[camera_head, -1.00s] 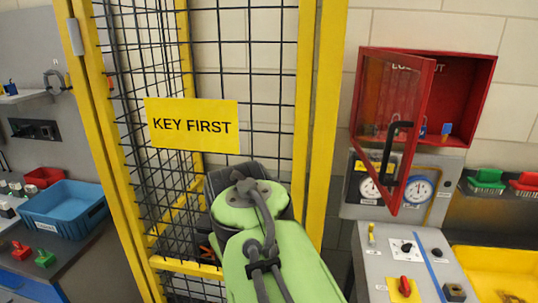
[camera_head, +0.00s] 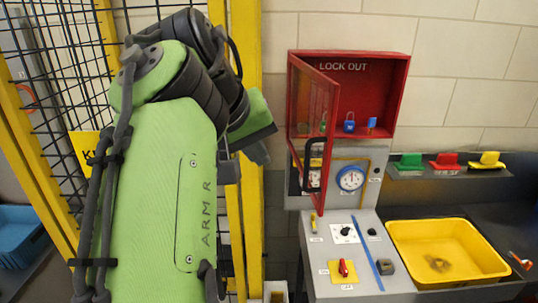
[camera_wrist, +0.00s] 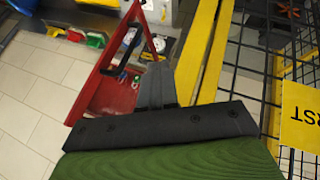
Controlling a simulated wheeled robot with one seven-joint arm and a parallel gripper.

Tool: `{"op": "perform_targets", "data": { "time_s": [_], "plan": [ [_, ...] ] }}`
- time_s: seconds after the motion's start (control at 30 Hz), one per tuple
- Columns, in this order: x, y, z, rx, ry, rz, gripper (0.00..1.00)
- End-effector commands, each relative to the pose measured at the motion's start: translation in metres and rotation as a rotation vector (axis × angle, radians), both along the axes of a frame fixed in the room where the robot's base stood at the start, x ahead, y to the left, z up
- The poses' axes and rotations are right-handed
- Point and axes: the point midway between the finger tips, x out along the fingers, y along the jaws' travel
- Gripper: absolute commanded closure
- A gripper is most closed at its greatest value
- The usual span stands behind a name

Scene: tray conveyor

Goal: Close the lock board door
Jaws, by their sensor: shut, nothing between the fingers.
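The lock board (camera_head: 398,85) is a red wall box marked LOCK OUT, with a blue padlock (camera_head: 349,124) and a blue tag inside. Its red-framed clear door (camera_head: 334,112) stands open, hinged at the left and swung out toward me. A black handle (camera_head: 313,165) is on the door; it also shows in the wrist view (camera_wrist: 122,52). My gripper (camera_head: 262,156) is left of the door, apart from it, partly hidden by my arm. In the wrist view its grey fingers (camera_wrist: 157,84) are together and empty, with the red door frame (camera_wrist: 105,58) beyond them to the left.
A yellow post (camera_head: 246,200) and black mesh cage stand close behind my arm at the left. A grey panel with a gauge (camera_head: 351,178) and a control desk (camera_head: 350,240) lie below the box. A yellow bin (camera_head: 445,275) stands right. Space before the door looks clear.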

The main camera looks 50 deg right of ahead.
Motion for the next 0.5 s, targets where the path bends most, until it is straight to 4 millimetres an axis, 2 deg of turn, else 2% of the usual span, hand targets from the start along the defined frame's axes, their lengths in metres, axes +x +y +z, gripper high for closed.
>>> {"op": "perform_targets", "data": {
  "time_s": [0.17, 0.5],
  "plan": [
    [0.001, -0.013, -0.021, 0.002, 0.002, -0.005, 1.0],
    [0.007, -0.057, -0.082, 0.003, 0.003, -0.007, 1.0]
  ]
}}
